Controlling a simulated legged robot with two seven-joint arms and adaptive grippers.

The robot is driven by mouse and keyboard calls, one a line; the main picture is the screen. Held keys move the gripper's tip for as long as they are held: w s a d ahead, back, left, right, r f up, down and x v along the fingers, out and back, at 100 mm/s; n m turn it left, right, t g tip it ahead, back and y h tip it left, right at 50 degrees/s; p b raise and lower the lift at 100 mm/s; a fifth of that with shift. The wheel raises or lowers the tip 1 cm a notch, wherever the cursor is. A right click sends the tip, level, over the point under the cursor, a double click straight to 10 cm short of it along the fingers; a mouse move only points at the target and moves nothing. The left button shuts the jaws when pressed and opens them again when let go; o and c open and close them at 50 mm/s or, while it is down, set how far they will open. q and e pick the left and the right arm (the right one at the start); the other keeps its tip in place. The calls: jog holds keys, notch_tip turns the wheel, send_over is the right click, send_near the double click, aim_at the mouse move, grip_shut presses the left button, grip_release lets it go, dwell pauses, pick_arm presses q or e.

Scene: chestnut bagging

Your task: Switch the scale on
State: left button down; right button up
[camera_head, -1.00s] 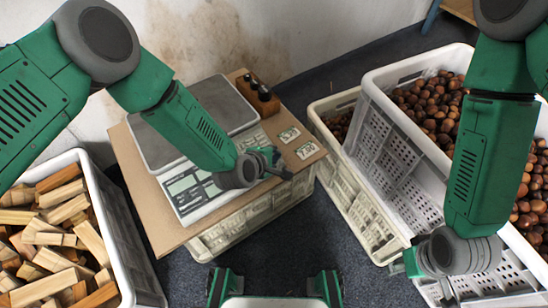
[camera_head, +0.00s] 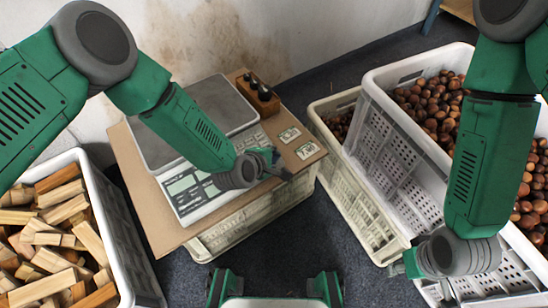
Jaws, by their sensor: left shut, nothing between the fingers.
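The scale (camera_head: 187,192) stands on a brown board (camera_head: 165,232) laid over a light crate. Its grey weighing plate (camera_head: 222,103) is at the back and its display panel faces the front. My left gripper (camera_head: 284,170) is shut and empty, at the right front side of the scale, over or close to its panel edge. My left wrist hides part of the panel and its keys, and I cannot tell whether the fingers touch it. My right gripper (camera_head: 410,266) is low at the right by the white crate, mostly hidden behind my wrist.
A crate of wood blocks (camera_head: 128,235) stands at the left. Crates with chestnuts (camera_head: 428,105) stand at the right. A wooden holder with dark-topped bottles (camera_head: 258,95) and two small cards (camera_head: 306,150) lie on the board.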

aim_at(278, 169)
pick_arm(q)
jog(key=shift+f, duration=0.3)
jog(key=shift+r, duration=0.1)
dwell(0.4)
jog(key=shift+s+d+r+p, duration=0.1)
jog(key=shift+s+r+p, duration=0.05)
jog(key=shift+r+p, duration=0.5)
jog(key=r+p, duration=0.1)
jog(key=s+r+p, duration=0.1)
jog(key=r+p, duration=0.1)
jog(key=d+r+p, duration=0.1)
jog(key=shift+s+r, duration=0.15)
jog(key=shift+r, duration=0.2)
jog(key=shift+a, duration=0.1)
dwell(1.4)
